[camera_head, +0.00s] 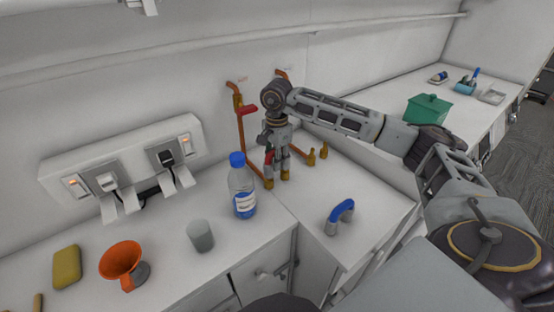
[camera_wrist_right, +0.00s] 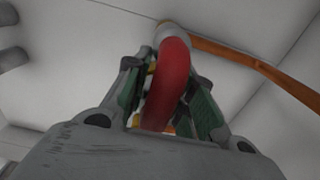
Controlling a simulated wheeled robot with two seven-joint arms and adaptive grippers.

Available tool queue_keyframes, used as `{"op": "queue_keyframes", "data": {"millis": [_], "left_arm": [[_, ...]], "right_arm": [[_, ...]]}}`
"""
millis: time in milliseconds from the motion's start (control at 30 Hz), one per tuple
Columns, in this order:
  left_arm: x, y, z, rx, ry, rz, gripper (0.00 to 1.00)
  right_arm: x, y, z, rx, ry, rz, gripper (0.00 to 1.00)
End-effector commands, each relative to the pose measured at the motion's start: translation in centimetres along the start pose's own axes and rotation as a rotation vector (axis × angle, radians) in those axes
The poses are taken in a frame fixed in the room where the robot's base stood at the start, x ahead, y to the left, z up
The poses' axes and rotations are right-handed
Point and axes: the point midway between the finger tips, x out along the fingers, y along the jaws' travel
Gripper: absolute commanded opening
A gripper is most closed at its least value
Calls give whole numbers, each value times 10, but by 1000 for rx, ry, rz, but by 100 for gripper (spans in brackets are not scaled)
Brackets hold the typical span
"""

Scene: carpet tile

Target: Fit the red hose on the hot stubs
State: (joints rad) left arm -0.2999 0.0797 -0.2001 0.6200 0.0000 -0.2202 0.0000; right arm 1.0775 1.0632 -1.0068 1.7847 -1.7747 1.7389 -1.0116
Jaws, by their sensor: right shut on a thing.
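The red hose (camera_head: 268,157) is a short bent piece with grey ends, like the blue hose (camera_head: 342,211) lying on the right counter. My right gripper (camera_head: 277,152) points down and is shut on the red hose, which also shows between its fingers in the right wrist view (camera_wrist_right: 170,85). The hose's grey ends are right at the two brass hot stubs (camera_head: 268,183), by the copper pipe with the red valve handle (camera_head: 247,109). I cannot tell whether the ends are around the stubs or just above them. The gripper hides part of the hose. My left gripper is out of view.
Another pair of brass stubs (camera_head: 311,158) stands just right of the gripper. A bottle (camera_head: 241,190), a grey cup (camera_head: 200,236), an orange funnel (camera_head: 121,260) and a yellow sponge (camera_head: 66,267) stand left. A green box (camera_head: 427,109) is at the back right.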

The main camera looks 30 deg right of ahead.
Motion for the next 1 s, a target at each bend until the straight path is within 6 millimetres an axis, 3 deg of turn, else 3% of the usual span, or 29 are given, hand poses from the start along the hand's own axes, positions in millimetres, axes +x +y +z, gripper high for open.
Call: {"op": "queue_keyframes", "data": {"millis": [867, 900, 1000], "left_arm": [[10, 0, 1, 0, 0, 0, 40], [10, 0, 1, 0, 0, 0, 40], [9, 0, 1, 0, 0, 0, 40]], "right_arm": [[14, 0, 0, 0, 0, 0, 0], [14, 0, 0, 0, 0, -1, 27], [13, 0, 0, 0, 0, -1, 40]]}}
